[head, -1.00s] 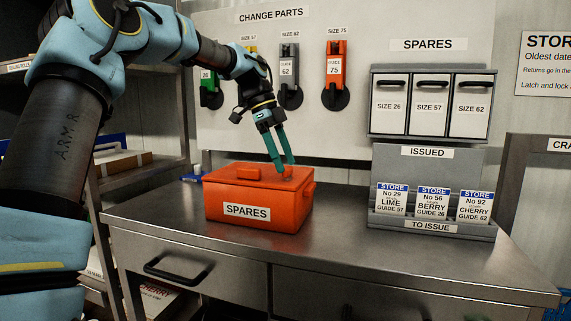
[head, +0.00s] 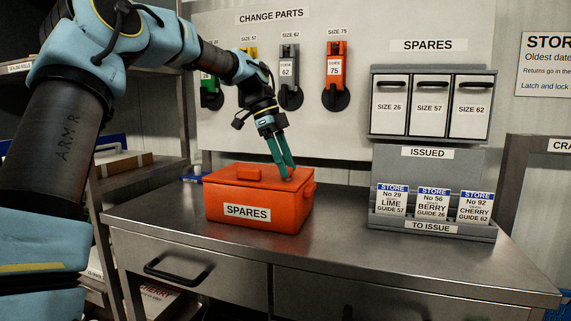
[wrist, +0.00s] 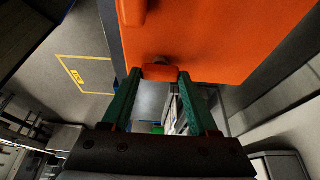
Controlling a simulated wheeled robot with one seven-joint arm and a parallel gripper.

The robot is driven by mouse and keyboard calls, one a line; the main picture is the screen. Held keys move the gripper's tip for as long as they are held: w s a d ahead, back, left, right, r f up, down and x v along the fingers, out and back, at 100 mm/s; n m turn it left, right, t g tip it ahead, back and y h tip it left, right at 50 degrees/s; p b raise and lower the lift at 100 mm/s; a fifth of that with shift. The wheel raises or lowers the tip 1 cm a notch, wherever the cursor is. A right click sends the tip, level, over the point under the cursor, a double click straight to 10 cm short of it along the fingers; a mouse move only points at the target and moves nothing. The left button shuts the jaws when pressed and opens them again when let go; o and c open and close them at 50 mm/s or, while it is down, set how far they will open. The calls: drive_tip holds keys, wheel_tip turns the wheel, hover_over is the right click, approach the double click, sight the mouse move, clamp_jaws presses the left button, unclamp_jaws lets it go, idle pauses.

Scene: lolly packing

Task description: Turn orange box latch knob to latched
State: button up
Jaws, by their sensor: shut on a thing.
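The orange box (head: 280,215), labelled SPARES, sits on the steel counter with its lid closed. Its raised lid handle (head: 248,174) shows on top, and in the wrist view the handle (wrist: 133,10) is at the upper edge. My gripper (head: 288,176) reaches down to the right part of the lid. In the wrist view my gripper (wrist: 160,78) has its green fingers shut on the orange latch knob (wrist: 160,73), at the edge of the lid. The knob lies crosswise between the fingertips. In the head view the fingers hide it. I cannot tell whether it is latched.
Coloured change parts, such as the orange size 75 guide (head: 335,75), hang on the wall behind.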

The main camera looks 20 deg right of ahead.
drive_tip(key=c, duration=0.4)
drive_tip(key=shift+n, duration=0.4)
drive_tip(key=n, duration=0.2)
drive_tip(key=n+t+b, duration=0.1)
drive_tip(key=shift+s+a+n+t+h, duration=0.1)
drive_tip(key=shift+s+n+t+h, duration=0.05)
drive_tip(key=shift+n+t+h, duration=0.2)
drive_tip(key=n+t, duration=0.1)
drive_tip(key=n, duration=0.2)
drive_tip(key=shift+s+n+h+b, duration=0.1)
drive_tip(key=shift+n+h+b, duration=0.15)
drive_tip(key=shift+b, duration=0.1)
drive_tip(key=n+t, duration=0.1)
drive_tip(key=n, duration=0.1)
drive_tip(key=n+t, duration=0.1)
drive_tip(key=n, duration=0.2)
drive_tip(key=shift+s+t, duration=0.15)
drive_tip(key=shift+t, duration=0.1)
drive_tip(key=shift+n+t+y+p, duration=0.2)
drive_tip(key=shift+n+t+y, duration=0.15)
drive_tip(key=shift+n, duration=0.9)
drive_tip(key=shift+n+t+y+p, duration=0.2)
drive_tip(key=shift+n+t+y, duration=0.15)
drive_tip(key=shift+n, duration=0.9)
